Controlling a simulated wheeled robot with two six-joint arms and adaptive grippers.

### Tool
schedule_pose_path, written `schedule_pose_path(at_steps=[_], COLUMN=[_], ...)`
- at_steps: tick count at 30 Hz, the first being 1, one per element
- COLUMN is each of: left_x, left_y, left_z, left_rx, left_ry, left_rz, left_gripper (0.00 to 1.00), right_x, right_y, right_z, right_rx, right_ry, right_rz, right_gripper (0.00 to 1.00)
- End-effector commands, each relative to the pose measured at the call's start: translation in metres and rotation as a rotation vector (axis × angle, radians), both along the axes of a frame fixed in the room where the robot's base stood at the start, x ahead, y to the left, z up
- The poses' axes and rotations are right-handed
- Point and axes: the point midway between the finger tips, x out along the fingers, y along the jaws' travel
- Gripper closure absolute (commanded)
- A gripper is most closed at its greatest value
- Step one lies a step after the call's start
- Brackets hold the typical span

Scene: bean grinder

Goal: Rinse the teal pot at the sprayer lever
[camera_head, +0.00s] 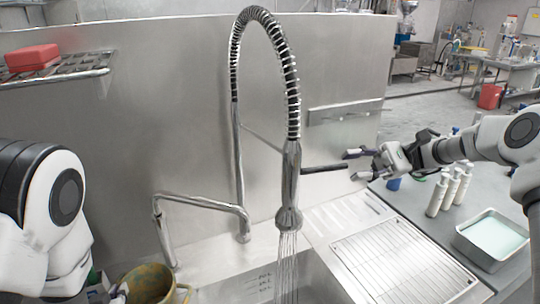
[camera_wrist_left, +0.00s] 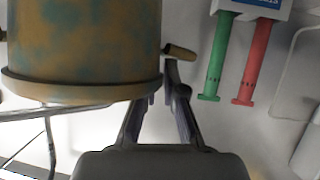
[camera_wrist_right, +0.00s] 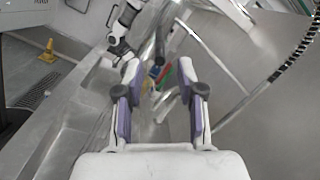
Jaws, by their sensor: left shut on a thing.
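The teal pot (camera_head: 150,285), teal mottled with brown, shows at the bottom left of the head view, left of the sink basin. It fills the upper left of the left wrist view (camera_wrist_left: 85,45). My left gripper (camera_wrist_left: 174,75) is shut on its side handle (camera_wrist_left: 180,52). The sprayer head (camera_head: 288,218) hangs from a coiled hose, and water (camera_head: 287,265) streams from it into the basin. The pot is left of the stream, apart from it. The dark sprayer lever (camera_head: 322,168) points right, toward my right gripper (camera_head: 358,165), which is open with its fingers apart near the lever's end.
A bent steel spout (camera_head: 200,203) stands between pot and sprayer. The ribbed drainboard (camera_head: 405,262) right of the basin is clear. White bottles (camera_head: 445,190) and a steel tray (camera_head: 491,240) stand further right. A rack with a red block (camera_head: 32,57) is at upper left.

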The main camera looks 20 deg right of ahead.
Motion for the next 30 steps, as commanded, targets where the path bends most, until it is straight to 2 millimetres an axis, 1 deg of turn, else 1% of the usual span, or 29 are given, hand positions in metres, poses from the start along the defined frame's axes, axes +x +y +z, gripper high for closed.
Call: schedule_pose_path(at_steps=[1,3,7,25,28,30], left_x=[0.000,0.000,0.000,0.000,0.000,-0.001], left_y=[0.000,0.000,0.000,0.000,0.000,-0.001], left_z=[0.001,0.001,0.001,0.001,-0.001,-0.003], left_rx=[-0.001,-0.001,-0.001,-0.001,0.000,-0.001], left_ry=[-0.002,-0.002,-0.002,-0.002,-0.002,0.000], left_rz=[0.001,0.001,0.001,0.001,0.002,-0.004], left_gripper=[1.00,1.00,1.00,1.00,1.00,1.00], right_x=[0.002,0.004,0.005,0.005,0.012,0.023], right_y=[-0.011,-0.022,-0.033,-0.034,-0.032,-0.031], right_z=[-0.002,-0.003,-0.005,-0.005,-0.010,-0.019], right_rx=[0.000,0.000,0.000,0.001,-0.022,-0.067], right_ry=[-0.001,-0.001,0.001,-0.005,-0.019,-0.029], right_rz=[-0.003,-0.002,0.000,-0.001,-0.037,-0.091], right_gripper=[0.62,0.62,0.62,0.62,0.62,0.62])
